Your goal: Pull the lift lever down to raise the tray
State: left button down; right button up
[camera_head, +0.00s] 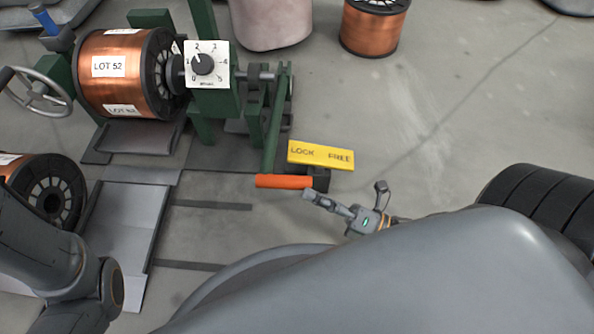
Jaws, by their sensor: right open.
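The lift lever is a green bar (272,135) with an orange handle (284,181) at its lower end, beside the green stand. My right gripper (344,192) is open, just right of and slightly below the orange handle. One finger points at the handle's right end. I cannot tell whether it touches. A grey tray (137,138) lies low at the foot of the stand, under the copper spool (104,79) marked LOT 52. My left arm shows at the lower left, but its gripper is out of view.
A yellow LOCK / FREE plate (321,155) sits just above the orange handle. A dial (206,64) is on the stand, and a handwheel (39,92) is at the left. A grey ramp (119,222) lies below the tray. Another copper spool (372,28) stands behind.

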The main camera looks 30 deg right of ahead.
jog(key=v, duration=0.6)
jog(key=shift+s+d, duration=0.25)
jog(key=shift+s, duration=0.05)
